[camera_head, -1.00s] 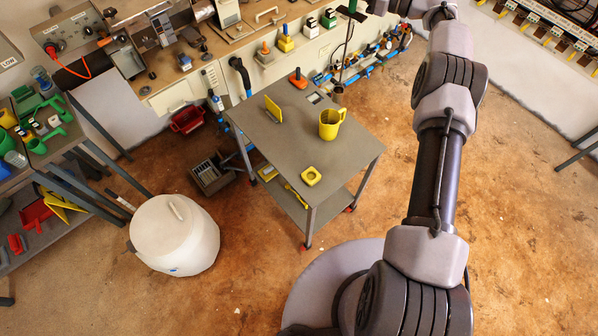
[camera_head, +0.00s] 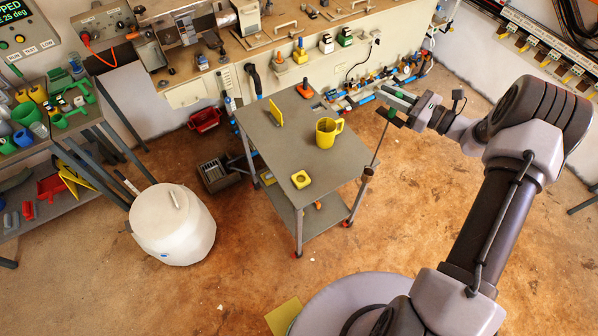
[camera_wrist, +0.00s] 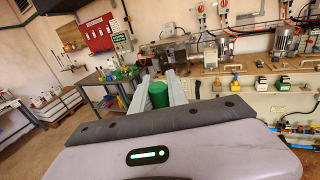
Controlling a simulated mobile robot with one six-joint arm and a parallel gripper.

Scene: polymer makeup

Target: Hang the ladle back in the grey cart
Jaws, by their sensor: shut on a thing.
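The grey cart (camera_head: 265,150) stands in the middle of the head view, with a flat top and a lower shelf. My gripper (camera_head: 390,108) is to the right of the cart and is shut on the green handle of the ladle (camera_head: 378,147). The ladle hangs down with a thin dark rod and a small cup at its low end. The cup appears beside the cart's right front corner; I cannot tell whether it touches. In the wrist view the green handle (camera_wrist: 158,95) sits between my two fingers; the rod and cup are hidden there.
A white drum (camera_head: 172,228) stands at the left. A bench (camera_head: 270,35) runs behind. Floor right of the cart is clear.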

